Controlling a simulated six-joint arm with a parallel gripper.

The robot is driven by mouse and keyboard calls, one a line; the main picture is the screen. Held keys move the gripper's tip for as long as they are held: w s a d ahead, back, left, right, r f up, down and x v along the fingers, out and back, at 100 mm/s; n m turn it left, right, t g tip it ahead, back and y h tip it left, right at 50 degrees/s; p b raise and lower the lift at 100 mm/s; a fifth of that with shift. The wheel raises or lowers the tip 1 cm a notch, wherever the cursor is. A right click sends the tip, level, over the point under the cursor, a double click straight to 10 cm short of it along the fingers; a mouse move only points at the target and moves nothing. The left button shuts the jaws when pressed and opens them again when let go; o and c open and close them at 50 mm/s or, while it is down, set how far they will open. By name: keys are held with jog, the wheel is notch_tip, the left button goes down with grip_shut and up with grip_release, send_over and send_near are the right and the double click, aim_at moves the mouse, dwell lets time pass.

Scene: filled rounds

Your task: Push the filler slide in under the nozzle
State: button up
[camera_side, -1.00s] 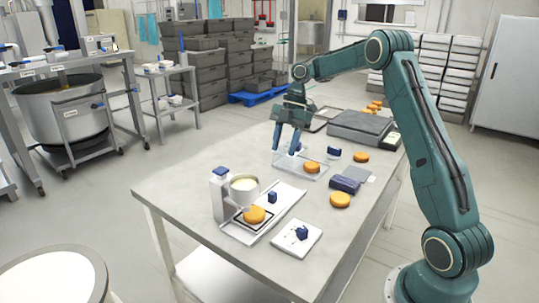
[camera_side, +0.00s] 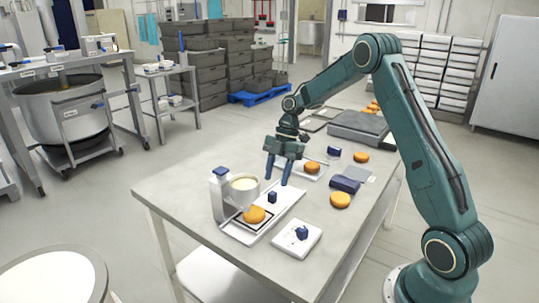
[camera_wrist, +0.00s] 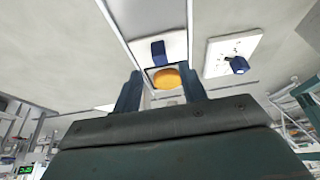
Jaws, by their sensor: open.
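The filler (camera_side: 219,196) is a white post with a blue cap, beside a bowl of pale cream (camera_side: 245,187); its nozzle is hard to make out. The slide's blue knob (camera_side: 272,197) stands on a long white track (camera_side: 290,201); it also shows in the wrist view (camera_wrist: 158,50). An orange round (camera_side: 254,214) lies in a dark-edged square at the filler end, also in the wrist view (camera_wrist: 167,78). My gripper (camera_side: 277,180) is open and empty, fingers down, above the track near the knob, apparently apart from it. Its fingers also show in the wrist view (camera_wrist: 161,88).
A white board with a blue knob (camera_side: 298,239) lies in front of the track, also in the wrist view (camera_wrist: 232,54). Behind are an orange round (camera_side: 312,167) on a clear plate, loose rounds (camera_side: 340,200), a dark blue block (camera_side: 345,184) and a grey scale (camera_side: 359,125).

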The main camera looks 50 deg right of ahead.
aim_at(273, 192)
jog(key=shift+x, duration=2.35)
grip_shut()
